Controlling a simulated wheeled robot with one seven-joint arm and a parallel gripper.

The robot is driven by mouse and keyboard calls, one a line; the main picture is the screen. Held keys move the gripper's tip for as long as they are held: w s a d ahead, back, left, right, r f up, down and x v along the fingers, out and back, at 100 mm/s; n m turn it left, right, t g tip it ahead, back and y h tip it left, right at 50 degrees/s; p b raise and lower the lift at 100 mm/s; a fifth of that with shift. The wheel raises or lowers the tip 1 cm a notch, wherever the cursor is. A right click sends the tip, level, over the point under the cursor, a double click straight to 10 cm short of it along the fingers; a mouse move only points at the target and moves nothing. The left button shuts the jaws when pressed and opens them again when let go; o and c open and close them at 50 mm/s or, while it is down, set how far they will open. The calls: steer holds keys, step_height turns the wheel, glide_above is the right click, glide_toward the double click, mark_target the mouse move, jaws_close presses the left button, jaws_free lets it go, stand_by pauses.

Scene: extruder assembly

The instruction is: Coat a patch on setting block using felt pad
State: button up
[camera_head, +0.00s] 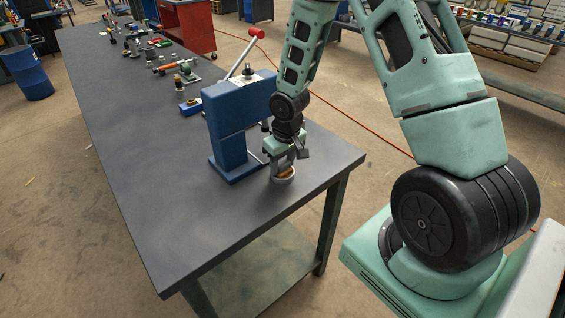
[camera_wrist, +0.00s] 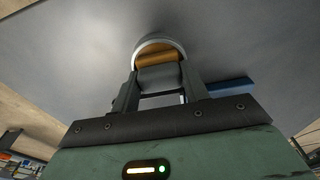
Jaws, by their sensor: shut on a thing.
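My gripper (camera_head: 284,166) points down over the near end of the dark grey table. It is shut on a grey piece that looks like the felt pad (camera_wrist: 160,78), seen between the two fingers in the wrist view. Right at the piece is a round, pale-rimmed dish (camera_head: 286,179) with orange-brown inside; its rim also shows in the wrist view (camera_wrist: 160,39). I cannot tell whether the piece touches the inside of the dish. I cannot clearly pick out the setting block. The gripper hides part of the dish.
A tall blue press (camera_head: 229,128) with a red-knobbed lever stands close to the left of my gripper. Small parts and a blue block (camera_head: 190,107) lie farther back on the table (camera_head: 160,210). The table's left and front areas are clear. The right edge is close.

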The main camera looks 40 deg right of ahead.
mark_target(283, 162)
stand_by(0.3)
steer(key=shift+r+p, duration=3.2)
steer(key=shift+r, duration=0.3)
